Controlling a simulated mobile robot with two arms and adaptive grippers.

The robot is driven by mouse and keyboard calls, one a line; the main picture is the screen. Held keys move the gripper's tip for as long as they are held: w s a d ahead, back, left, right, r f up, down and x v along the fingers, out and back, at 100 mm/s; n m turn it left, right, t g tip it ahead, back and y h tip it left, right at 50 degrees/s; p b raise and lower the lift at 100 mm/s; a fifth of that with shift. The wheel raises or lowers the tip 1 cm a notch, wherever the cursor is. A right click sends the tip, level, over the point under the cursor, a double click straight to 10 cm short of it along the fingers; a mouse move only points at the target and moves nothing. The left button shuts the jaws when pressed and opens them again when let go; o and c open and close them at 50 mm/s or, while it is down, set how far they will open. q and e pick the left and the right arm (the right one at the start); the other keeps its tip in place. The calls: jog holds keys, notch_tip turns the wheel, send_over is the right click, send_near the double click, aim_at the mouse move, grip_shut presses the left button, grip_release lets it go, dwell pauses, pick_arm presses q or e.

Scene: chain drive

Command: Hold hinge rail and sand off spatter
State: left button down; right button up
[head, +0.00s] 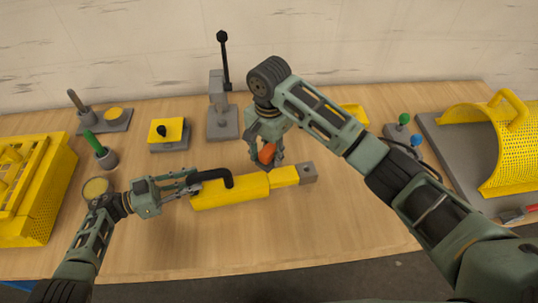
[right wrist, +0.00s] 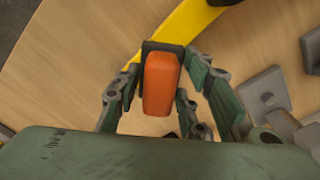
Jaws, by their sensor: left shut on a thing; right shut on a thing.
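The hinge rail (head: 232,191) looks like a long yellow bar with a black bent handle (head: 218,174) and a grey block at its right end. It lies on the table at the front middle. My left gripper (head: 193,184) is shut at the rail's left end, on the black handle. My right gripper (head: 267,158) is shut on an orange sanding block with a dark base, above the rail's right half. The orange block (right wrist: 160,84) also shows between the fingers in the right wrist view. I cannot tell if it touches the rail. No spatter can be made out.
A yellow perforated crate (head: 35,195) stands at the left, and a yellow perforated guard (head: 505,150) on a grey plate at the right. A grey lever stand (head: 222,118) and a small yellow-topped block (head: 168,133) stand behind the rail. The front table strip is clear.

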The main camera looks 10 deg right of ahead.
pick_arm(q)
jog(key=shift+r, duration=0.1)
dwell(0.3)
jog(key=c, duration=1.5)
grip_release()
jog(key=v, duration=1.2)
